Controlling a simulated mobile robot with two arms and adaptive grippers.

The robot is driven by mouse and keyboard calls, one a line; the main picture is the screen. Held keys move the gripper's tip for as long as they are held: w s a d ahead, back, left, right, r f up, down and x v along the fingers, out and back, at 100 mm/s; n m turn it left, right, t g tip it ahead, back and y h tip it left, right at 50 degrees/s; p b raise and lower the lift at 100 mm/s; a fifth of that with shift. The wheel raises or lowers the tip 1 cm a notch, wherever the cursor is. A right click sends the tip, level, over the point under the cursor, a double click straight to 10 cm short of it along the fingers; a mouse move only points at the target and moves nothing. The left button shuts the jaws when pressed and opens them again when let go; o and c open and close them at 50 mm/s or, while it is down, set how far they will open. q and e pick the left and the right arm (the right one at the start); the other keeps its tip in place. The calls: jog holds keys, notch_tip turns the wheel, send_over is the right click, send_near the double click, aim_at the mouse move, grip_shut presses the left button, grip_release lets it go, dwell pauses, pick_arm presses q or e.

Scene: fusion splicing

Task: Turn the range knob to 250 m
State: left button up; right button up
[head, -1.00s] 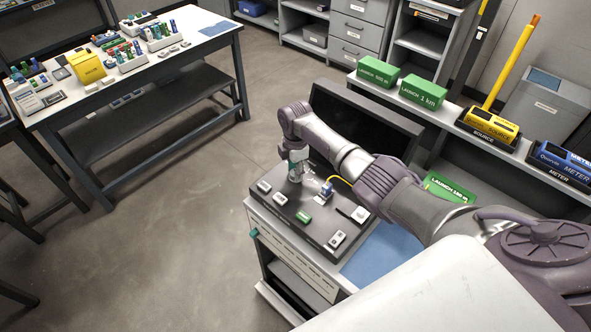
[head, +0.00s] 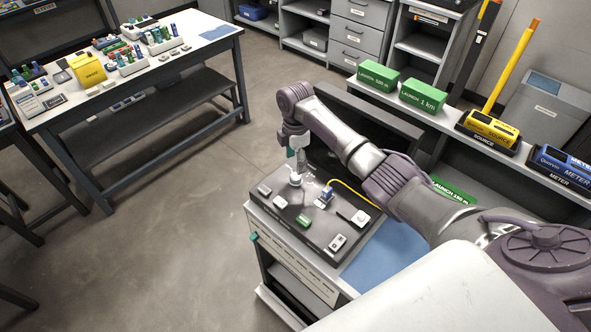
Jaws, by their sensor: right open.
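The dark instrument panel (head: 318,232) lies on top of a grey cart and carries several small controls. A round pale knob (head: 295,181) stands near its far edge, just below my right gripper (head: 299,168). Its markings are too small to read, so I cannot tell whether it is the range knob or where it points. My right gripper is open, pointing down, and appears to be above the knob; whether it touches is unclear. My left gripper is out of view.
A blue connector (head: 326,194) with a yellow fibre sits right of the knob. The dark screen (head: 340,150) rises behind the panel, partly hidden by my arm. Green launch boxes (head: 422,97) and the yellow source (head: 489,127) stand on the shelf behind. A blue mat (head: 385,258) lies clear.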

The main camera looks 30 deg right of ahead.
aim_at(296, 176)
notch_tip(296, 176, up, 6)
jog(key=shift+f, duration=0.25)
jog(key=shift+f, duration=0.1)
dwell(0.4)
